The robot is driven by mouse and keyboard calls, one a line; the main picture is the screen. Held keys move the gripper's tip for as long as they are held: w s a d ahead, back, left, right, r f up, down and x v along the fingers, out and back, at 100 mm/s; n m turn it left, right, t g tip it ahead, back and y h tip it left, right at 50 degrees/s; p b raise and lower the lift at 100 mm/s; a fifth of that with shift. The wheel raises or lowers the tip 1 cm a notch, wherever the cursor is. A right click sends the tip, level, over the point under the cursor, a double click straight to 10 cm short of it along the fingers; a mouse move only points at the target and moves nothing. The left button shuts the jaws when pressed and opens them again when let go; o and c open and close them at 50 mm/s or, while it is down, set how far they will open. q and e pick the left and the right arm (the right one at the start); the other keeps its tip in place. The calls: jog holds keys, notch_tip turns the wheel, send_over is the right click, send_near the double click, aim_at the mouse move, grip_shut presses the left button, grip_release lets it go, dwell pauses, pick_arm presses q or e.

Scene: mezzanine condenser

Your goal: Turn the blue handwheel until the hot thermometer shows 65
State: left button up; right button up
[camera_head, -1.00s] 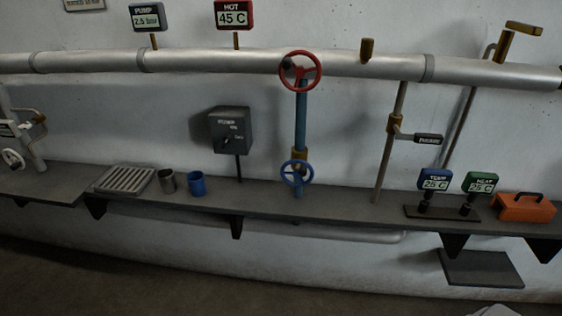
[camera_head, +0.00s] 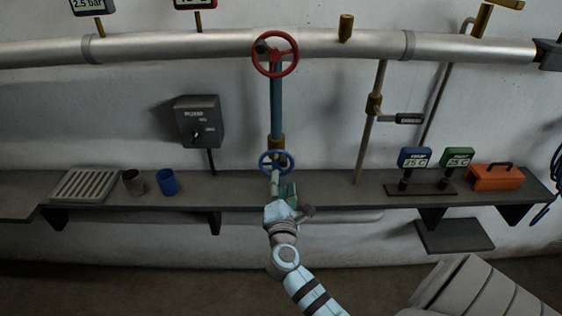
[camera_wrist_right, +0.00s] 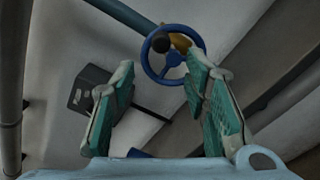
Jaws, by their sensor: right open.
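The blue handwheel (camera_head: 264,160) sits low on the vertical blue pipe, just above the shelf's back. It also shows in the right wrist view (camera_wrist_right: 173,60), beyond and between the open fingers, with a dark knob on its rim. My right gripper (camera_head: 282,187) is in front of and just below the handwheel in the head view. In the wrist view its green-padded fingers (camera_wrist_right: 163,85) are spread, with nothing seen between their pads. The hot thermometer (camera_head: 195,3) is cut off by the top edge, so its reading cannot be read. My left gripper is not in view.
A red handwheel (camera_head: 275,52) is higher on the same pipe. A grey switch box (camera_head: 199,121), metal cup (camera_head: 133,182) and blue cup (camera_head: 167,181) are to the left. Temp (camera_head: 414,157) and heat (camera_head: 456,157) displays and an orange toolbox (camera_head: 495,177) stand to the right.

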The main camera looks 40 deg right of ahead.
aim_at(283, 166)
jog(key=x, duration=0.5)
jog(key=shift+w+d+f, duration=0.1)
jog(key=shift+w+d, duration=0.2)
jog(key=shift+d+x, duration=0.2)
jog(key=shift+x, duration=1.05)
jog(key=shift+w+d+b, duration=0.25)
jog(key=shift+d+b, duration=0.05)
jog(key=shift+w, duration=0.25)
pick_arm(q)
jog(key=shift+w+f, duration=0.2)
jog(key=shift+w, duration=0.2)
pick_arm(e)
jog(key=shift+s, duration=0.1)
grip_shut()
